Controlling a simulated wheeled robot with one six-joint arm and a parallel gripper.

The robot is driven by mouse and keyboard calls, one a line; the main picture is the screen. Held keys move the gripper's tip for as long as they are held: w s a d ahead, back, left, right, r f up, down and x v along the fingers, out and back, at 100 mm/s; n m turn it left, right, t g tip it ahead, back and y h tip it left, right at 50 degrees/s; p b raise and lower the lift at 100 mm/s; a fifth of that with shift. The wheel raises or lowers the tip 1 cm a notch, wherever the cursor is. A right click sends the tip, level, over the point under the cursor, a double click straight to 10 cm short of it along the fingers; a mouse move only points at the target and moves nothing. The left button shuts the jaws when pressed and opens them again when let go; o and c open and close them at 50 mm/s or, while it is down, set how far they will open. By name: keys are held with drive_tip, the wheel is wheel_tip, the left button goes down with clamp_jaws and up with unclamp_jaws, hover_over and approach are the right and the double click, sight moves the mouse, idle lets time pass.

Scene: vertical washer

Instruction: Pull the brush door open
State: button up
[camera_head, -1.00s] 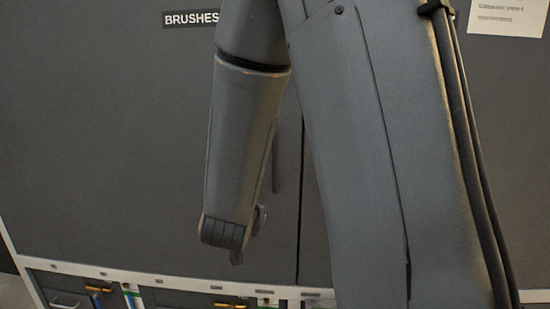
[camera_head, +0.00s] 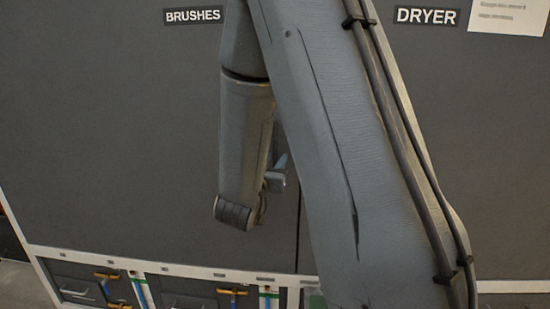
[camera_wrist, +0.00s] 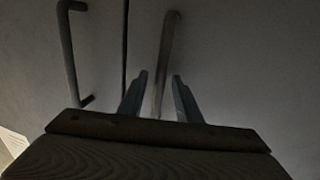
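The brush door (camera_head: 120,130) is a large dark grey panel labelled BRUSHES (camera_head: 193,15), and it looks shut. In the wrist view, its long bar handle (camera_wrist: 170,40) runs down between the two fingers of my gripper (camera_wrist: 160,84). The fingers are open, with a gap on each side of the bar. In the head view, my gripper (camera_head: 278,172) shows only partly behind my arm, just left of the door seam. My arm hides the handle there.
The dryer door (camera_head: 470,140) is beside the brush door, across a narrow seam (camera_wrist: 124,50). Its bar handle (camera_wrist: 68,50) shows at the left of the wrist view. A white-edged lower frame (camera_head: 150,265) with several small drawers runs below.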

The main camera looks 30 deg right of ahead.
drive_tip(key=shift+w+d, duration=0.25)
drive_tip(key=shift+d, duration=0.05)
clamp_jaws()
